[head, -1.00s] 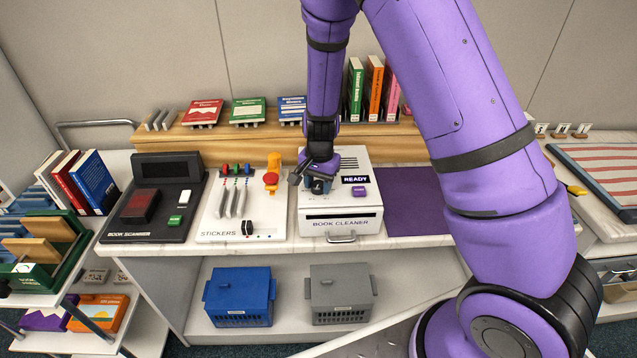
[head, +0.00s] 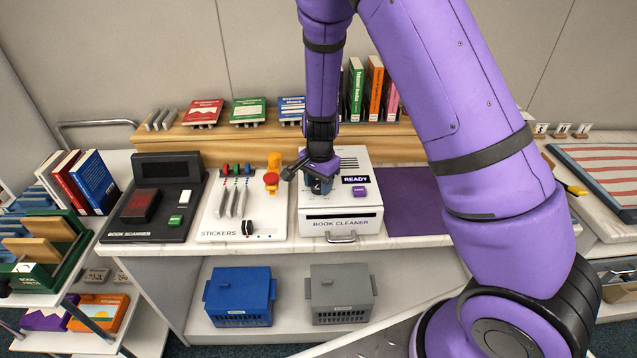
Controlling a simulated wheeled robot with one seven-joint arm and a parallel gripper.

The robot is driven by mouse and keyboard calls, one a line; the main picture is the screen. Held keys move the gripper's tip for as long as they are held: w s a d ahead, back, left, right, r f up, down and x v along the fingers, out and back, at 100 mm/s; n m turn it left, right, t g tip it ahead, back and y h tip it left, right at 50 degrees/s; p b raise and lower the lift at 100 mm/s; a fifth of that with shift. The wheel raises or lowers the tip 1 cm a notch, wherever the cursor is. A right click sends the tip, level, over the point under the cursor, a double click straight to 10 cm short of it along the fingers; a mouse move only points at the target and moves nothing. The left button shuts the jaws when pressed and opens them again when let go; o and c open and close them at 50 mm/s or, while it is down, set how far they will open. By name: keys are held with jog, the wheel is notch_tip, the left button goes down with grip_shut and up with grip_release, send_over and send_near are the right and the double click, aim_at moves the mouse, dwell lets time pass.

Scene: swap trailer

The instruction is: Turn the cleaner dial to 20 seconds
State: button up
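The book cleaner (head: 341,213) is a white box on the counter, with a "READY" display (head: 355,180) and a purple button (head: 359,191) on its top. A dark blue dial (head: 318,188) shows at the top left of the box, partly covered by my gripper. My gripper (head: 312,176) points down over the dial, at or very close to it. Its fingers are small and partly hidden here, so I cannot tell whether they grip the dial. The dial's setting cannot be read.
A book scanner (head: 154,200) is farther left. A purple mat (head: 400,207) lies right of the cleaner. A wooden shelf (head: 222,141) with books stands behind.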

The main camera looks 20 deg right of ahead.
jog(key=o, duration=0.4)
jog(key=shift+r, duration=0.1)
notch_tip(320, 180, up, 11)
jog(key=shift+s, duration=0.15)
jog(key=shift+d, duration=0.1)
dwell(0.5)
jog(key=s+d+r+n+t+y, duration=0.1)
jog(key=s+r+n, duration=0.15)
jog(key=r, duration=0.25)
jog(key=s+d+r+n, duration=0.1)
jog(key=s+r, duration=0.2)
jog(key=r, duration=0.3)
jog(key=s+d+r+n+t, duration=0.1)
jog(key=s+r+n, duration=0.1)
jog(key=s+r, duration=0.2)
jog(key=s+d+r+n+t, duration=0.1)
jog(key=s+r, duration=0.4)
jog(key=s, duration=0.6)
jog(key=s+d+r+n+t+h, duration=0.1)
jog(key=s+r+n, duration=0.3)
jog(key=s, duration=0.4)
jog(key=shift+s+d+r+n+t, duration=0.2)
jog(key=shift+d+r+n+t, duration=0.25)
jog(key=shift+d, duration=0.45)
